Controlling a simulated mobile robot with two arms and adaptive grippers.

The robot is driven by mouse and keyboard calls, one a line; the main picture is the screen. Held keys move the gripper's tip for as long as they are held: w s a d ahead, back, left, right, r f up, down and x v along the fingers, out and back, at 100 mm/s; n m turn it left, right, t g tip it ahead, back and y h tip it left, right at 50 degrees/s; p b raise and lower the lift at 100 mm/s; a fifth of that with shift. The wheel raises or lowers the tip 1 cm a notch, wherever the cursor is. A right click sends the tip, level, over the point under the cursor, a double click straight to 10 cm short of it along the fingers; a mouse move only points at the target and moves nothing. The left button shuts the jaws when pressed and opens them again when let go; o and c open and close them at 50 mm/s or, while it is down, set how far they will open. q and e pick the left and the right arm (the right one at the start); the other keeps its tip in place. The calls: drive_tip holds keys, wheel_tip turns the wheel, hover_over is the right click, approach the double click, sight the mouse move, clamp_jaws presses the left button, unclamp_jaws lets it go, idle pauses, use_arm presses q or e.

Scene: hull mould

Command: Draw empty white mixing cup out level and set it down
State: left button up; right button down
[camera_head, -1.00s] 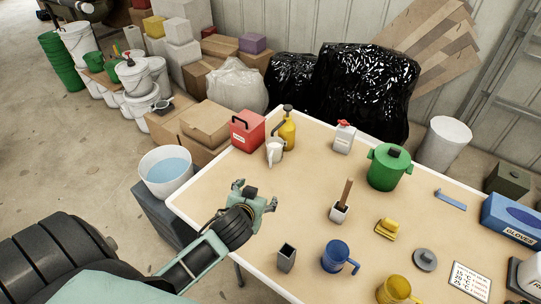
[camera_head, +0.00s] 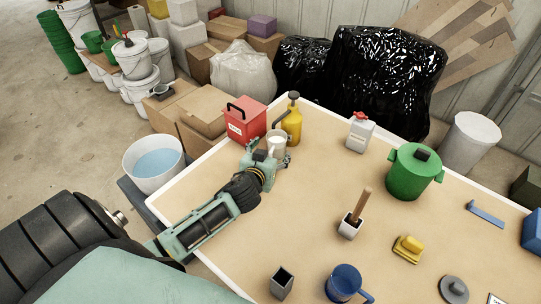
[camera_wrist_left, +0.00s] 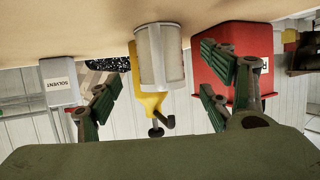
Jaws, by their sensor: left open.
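The white mixing cup (camera_head: 277,146) stands upright on the table near its far left corner, just in front of a yellow pump bottle (camera_head: 293,122). My left gripper (camera_head: 270,162) is open and close to the cup on its near side. In the left wrist view, which is upside down, the cup (camera_wrist_left: 160,57) appears between the spread fingers of the gripper (camera_wrist_left: 162,85), with gaps on both sides. The fingers do not visibly touch it. The cup's inside cannot be made out. My right gripper is not in view.
A red box (camera_head: 246,121) with a black handle stands close to the left of the cup. A white solvent container (camera_head: 359,132) stands to the right, and a green pot (camera_head: 413,171) farther right. The table (camera_head: 310,205) in front of the cup is largely bare.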

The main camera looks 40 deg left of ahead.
sight(274, 145)
use_arm(q)
drive_tip(key=x, duration=0.5)
drive_tip(key=shift+w+a, duration=0.1)
drive_tip(key=shift+w, duration=0.2)
drive_tip(key=shift+w+a+f, duration=0.1)
drive_tip(key=shift+w+f, duration=0.1)
drive_tip(key=shift+w, duration=0.1)
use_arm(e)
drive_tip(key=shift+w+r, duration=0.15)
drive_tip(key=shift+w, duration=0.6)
use_arm(q)
drive_tip(key=c, duration=1.2)
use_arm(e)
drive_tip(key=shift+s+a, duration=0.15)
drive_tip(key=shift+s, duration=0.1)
